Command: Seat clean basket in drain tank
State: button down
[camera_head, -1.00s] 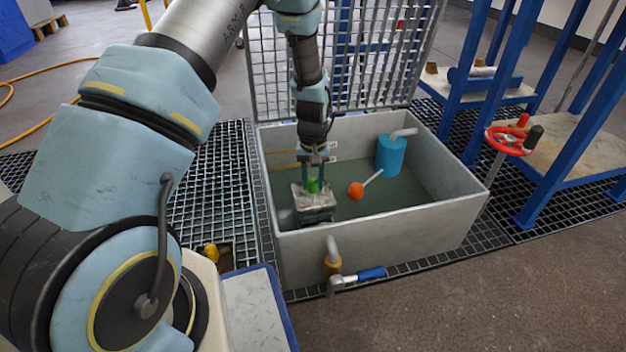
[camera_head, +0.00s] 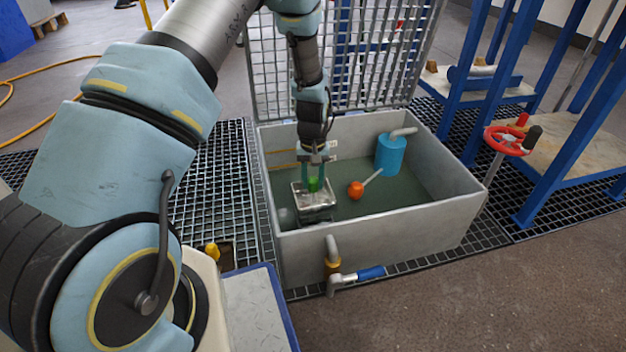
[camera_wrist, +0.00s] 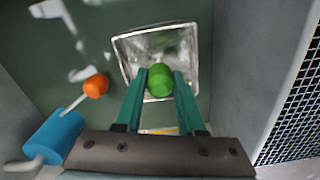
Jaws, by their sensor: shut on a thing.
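The clean basket (camera_head: 303,200) is a square, shiny metal piece with a green handle (camera_wrist: 160,80) at its top. My gripper (camera_head: 314,182) points down into the drain tank (camera_head: 400,228), with its teal fingers shut on the green handle. The basket is inside the tank near its front left corner, above a dark part or shadow. I cannot tell whether it touches a seat below, as its underside is hidden. In the wrist view, the basket shows beyond the fingertips against the dark green tank floor.
An orange float (camera_head: 356,189) on a rod joins a blue cylinder (camera_head: 390,154) at the tank's back right. A raised grating (camera_head: 385,60) stands behind the tank. A blue-handled valve (camera_head: 362,274) is outside the front wall. Blue-framed stands and a red handwheel (camera_head: 506,140) are to the right.

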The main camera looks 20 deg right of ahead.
aim_at(313, 192)
jog(key=shift+f, duration=0.25)
jog(key=shift+f+b, duration=0.4)
jog(key=shift+f, duration=0.3)
jog(key=shift+f, duration=0.35)
jog(key=shift+f+b, duration=0.4)
jog(key=shift+f, duration=0.3)
jog(key=shift+f, duration=0.25)
jog(key=shift+c, duration=2.2)
grip_release()
